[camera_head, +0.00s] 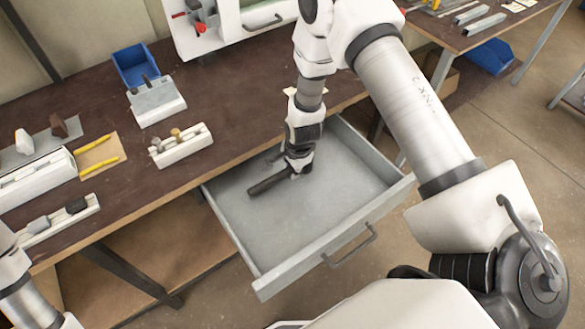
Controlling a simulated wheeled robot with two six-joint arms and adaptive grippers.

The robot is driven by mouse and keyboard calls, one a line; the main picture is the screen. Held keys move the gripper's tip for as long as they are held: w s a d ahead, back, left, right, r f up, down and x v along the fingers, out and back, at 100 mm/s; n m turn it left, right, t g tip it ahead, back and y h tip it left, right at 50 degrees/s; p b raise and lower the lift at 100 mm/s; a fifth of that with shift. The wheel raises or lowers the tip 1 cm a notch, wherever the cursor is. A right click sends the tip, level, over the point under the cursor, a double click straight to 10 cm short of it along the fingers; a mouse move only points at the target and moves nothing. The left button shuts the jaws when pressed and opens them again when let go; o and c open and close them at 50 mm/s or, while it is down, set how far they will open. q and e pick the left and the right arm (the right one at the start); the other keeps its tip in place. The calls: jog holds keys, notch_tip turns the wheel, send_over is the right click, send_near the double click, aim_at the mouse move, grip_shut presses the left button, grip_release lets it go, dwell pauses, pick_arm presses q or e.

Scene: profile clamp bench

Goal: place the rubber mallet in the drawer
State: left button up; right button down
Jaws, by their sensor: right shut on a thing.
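The grey drawer (330,248) is pulled out from under the bench. My right arm reaches down into it from above. My right gripper (291,172) is inside the drawer's outline, shut on the rubber mallet (267,185). A dark, bar-like part of the mallet sticks out to the lower left of the gripper; the rest is hidden by the gripper. I cannot tell whether the mallet touches the drawer floor. A piece of my left arm shows at the lower left edge, but its gripper is out of view.
On the brown bench (230,110) stand a blue bin (136,66), a grey-white block (156,103), a white holder (181,146) and yellow pencils (98,165) on a tan sheet. The rest of the drawer floor looks empty. A second table (450,38) is at upper right.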

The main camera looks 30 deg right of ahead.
jog(key=shift+f, duration=0.25)
jog(key=c, duration=1)
grip_release()
jog(key=shift+r, duration=0.1)
jog(key=shift+r, duration=0.2)
jog(key=r+p, duration=0.1)
jog(key=r, duration=0.3)
jog(key=s+r+p, duration=0.1)
jog(key=r+p, duration=0.1)
jog(key=r, duration=0.1)
jog(key=s+r+p, duration=0.1)
jog(key=r+p, duration=0.1)
jog(key=r, duration=0.2)
jog(key=shift+s+d+r, duration=0.1)
jog(key=shift+s+r, duration=0.1)
jog(key=shift+r, duration=0.15)
